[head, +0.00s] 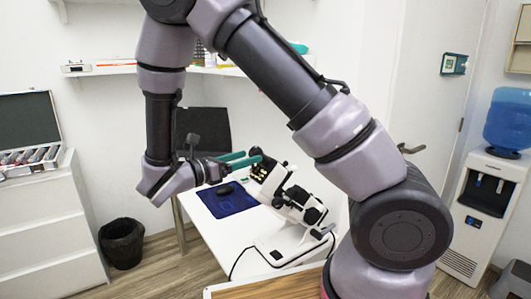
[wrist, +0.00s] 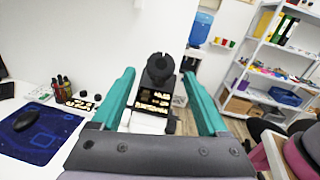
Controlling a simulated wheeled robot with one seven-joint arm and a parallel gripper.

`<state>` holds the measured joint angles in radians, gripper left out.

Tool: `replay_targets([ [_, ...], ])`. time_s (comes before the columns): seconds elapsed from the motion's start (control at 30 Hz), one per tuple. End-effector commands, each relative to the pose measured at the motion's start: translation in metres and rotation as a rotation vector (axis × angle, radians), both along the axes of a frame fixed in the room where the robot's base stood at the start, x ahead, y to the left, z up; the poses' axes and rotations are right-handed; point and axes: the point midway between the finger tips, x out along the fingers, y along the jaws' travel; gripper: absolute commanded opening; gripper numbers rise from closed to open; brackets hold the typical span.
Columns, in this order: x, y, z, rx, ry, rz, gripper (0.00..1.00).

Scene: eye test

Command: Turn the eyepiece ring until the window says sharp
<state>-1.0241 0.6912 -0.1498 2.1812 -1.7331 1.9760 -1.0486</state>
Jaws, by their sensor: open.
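A white and black eye-test instrument (head: 291,205) stands on the white desk. Its black eyepiece ring (wrist: 160,67), with a notch at the top, appears between my fingertips in the wrist view, with a gap on each side. Below it is a dark panel with small lit yellowish marks (wrist: 153,98); I cannot read any word there. The panel also shows in the head view (head: 259,172). My gripper (head: 251,158) has teal fingers, reaches in from the left at the instrument's top and is open and empty. In the head view the fingers partly cover the eyepiece.
A blue mat (wrist: 40,134) with a black mouse (wrist: 25,121) lies on the desk. Small bottles (wrist: 63,88) stand farther back. A dark monitor (head: 204,128) is behind my gripper. A black cable runs from the instrument's base. A water dispenser (head: 486,205) stands at the right.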

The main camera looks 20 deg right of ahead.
Motion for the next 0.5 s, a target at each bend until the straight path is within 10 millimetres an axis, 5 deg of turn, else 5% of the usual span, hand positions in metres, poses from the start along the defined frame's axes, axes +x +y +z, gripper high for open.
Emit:
replay_targets([
  [0.2, 0.017, -0.040, 0.001, 0.002, 0.000, -0.005, 0.77],
  [0.5, 0.029, -0.065, 0.000, 0.002, -0.001, -0.002, 0.77],
])
